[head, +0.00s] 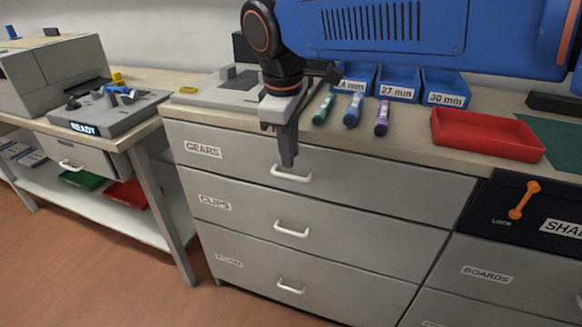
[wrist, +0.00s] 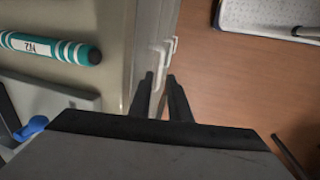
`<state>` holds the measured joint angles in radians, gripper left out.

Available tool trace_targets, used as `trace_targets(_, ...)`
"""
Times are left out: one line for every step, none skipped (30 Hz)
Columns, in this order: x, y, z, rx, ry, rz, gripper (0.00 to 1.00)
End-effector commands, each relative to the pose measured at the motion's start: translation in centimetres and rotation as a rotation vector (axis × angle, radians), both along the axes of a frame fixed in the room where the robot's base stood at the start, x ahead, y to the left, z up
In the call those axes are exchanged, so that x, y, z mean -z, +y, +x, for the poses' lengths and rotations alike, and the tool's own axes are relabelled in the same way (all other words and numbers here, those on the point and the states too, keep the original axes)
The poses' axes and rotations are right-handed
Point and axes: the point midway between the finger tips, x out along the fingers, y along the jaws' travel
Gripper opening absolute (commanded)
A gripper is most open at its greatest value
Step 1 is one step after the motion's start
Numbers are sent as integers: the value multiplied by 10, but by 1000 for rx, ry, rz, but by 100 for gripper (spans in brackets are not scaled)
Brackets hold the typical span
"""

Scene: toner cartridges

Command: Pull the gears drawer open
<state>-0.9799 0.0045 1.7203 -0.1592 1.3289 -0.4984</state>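The gears drawer (head: 235,158) is the top drawer of a grey cabinet, labelled GEARS, and its front is flush and shut. Its white bar handle (head: 300,178) is partly covered by my fingertips in the head view. My gripper (head: 288,160) points down at this handle. In the wrist view, my two dark fingers (wrist: 161,82) stand apart, with the white handle (wrist: 158,55) running into the gap between them. I see no clear sign of both fingers pressing on it.
The clips drawer (head: 250,215) and another drawer below are shut. Several markers (head: 352,110), blue bins (head: 398,85) and a red tray (head: 485,135) are on the countertop. The floor (head: 110,270) before the cabinet looks clear.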

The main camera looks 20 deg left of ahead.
Motion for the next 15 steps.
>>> trace_targets(9,0,2,0,1,-2,17)
trace_targets(14,-1,3,1,1,-2,17)
trace_targets(20,-1,4,1,1,-2,17)
trace_targets(24,-1,4,1,1,-1,17)
trace_targets(28,-1,5,1,1,-1,17)
trace_targets(33,-1,6,1,1,-2,17)
trace_targets(37,-1,7,1,1,-1,17)
trace_targets(40,-1,7,1,0,-1,17)
trace_targets(43,-1,8,1,0,-1,17)
trace_targets(45,-1,8,1,0,-1,17)
trace_targets(47,-1,9,1,0,-1,17)
trace_targets(49,-1,9,1,0,0,17)
trace_targets(51,-1,9,0,0,0,17)
trace_targets(52,-1,10,0,0,0,17)
trace_targets(53,-1,10,0,0,0,17)
